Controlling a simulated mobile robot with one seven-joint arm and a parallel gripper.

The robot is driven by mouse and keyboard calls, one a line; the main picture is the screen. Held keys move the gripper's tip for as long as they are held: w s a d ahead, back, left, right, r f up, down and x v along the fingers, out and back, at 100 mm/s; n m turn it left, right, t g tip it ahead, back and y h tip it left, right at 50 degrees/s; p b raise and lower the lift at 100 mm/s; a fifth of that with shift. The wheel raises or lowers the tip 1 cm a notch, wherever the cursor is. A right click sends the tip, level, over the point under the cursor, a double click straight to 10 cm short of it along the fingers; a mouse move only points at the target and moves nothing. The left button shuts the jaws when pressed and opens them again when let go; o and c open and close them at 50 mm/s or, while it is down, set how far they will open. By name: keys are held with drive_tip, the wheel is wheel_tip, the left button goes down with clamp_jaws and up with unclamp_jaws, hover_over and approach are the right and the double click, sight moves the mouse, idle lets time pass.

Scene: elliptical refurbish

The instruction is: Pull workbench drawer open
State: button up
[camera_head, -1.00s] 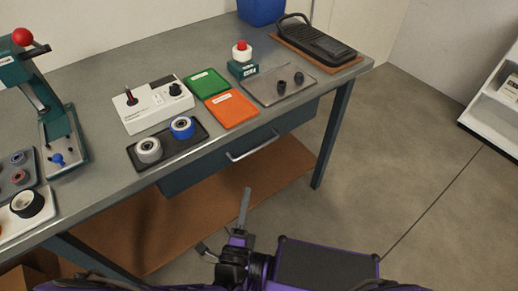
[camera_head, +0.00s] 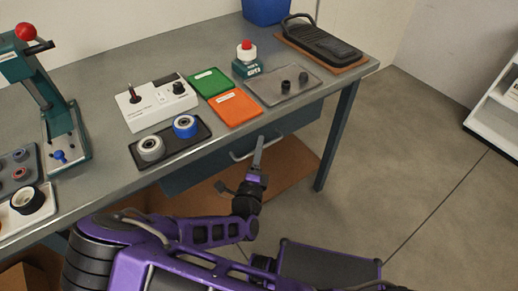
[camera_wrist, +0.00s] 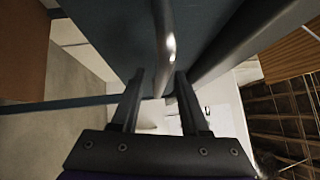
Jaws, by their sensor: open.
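The workbench drawer (camera_head: 205,166) is a dark teal front under the grey benchtop, and it looks shut. Its silver bar handle (camera_head: 238,156) is partly hidden behind my gripper in the head view. My gripper (camera_head: 258,150) is at the right part of the handle. In the wrist view the handle (camera_wrist: 165,45) runs down from the top to between the tips of my open gripper (camera_wrist: 163,85). The drawer front (camera_wrist: 115,35) lies behind it. I cannot tell whether the fingers touch the handle.
The workbench top (camera_head: 100,92) carries a grey tray with two rollers (camera_head: 168,143), a white control box (camera_head: 155,102), and green and orange trays (camera_head: 235,107). A table leg (camera_head: 337,135) stands right of the drawer. The floor (camera_head: 400,190) to the right is clear.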

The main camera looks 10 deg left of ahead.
clamp_jaws()
idle(1.4)
